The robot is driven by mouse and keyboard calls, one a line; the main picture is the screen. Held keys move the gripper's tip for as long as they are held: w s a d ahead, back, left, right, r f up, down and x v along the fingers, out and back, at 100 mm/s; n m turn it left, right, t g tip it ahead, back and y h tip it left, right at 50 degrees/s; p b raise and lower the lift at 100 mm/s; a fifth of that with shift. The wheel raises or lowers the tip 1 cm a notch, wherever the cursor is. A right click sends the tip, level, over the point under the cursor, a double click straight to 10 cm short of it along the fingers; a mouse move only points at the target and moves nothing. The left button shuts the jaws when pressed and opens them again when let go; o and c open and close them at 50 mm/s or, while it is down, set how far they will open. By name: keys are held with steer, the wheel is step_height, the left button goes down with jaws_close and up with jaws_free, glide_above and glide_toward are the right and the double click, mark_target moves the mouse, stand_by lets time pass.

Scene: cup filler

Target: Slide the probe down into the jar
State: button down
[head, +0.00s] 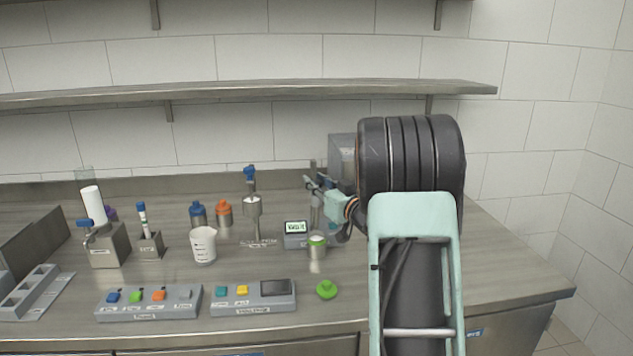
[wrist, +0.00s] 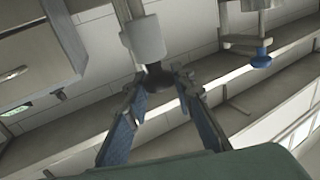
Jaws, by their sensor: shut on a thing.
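My gripper (head: 318,184) is above the jar, reaching in from the right. In the wrist view my gripper (wrist: 161,82) has its blue-padded fingers closed around the dark end of the probe (wrist: 142,38), whose pale cylinder extends beyond them. The jar is not clearly visible in the wrist view.
A display box (head: 296,240) stands left of the jar. A green lid (head: 327,290) lies in front. A white beaker (head: 203,246), a metal dispenser (head: 252,215) and button panels (head: 252,298) are to the left. A shelf (head: 240,92) runs above. The bench's right end is partly clear.

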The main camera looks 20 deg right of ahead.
mark_target(320, 202)
step_height(320, 202, down, 6)
steer(key=b, duration=0.3)
steer(key=shift+r+b, duration=0.15)
steer(key=shift+b, duration=0.2)
steer(key=shift+r, duration=0.1)
steer(key=c, duration=1.6)
jaws_free()
steer(key=s, duration=0.4)
steer(key=s+d, duration=0.1)
steer(key=s, duration=0.7)
steer(key=shift+d, duration=0.2)
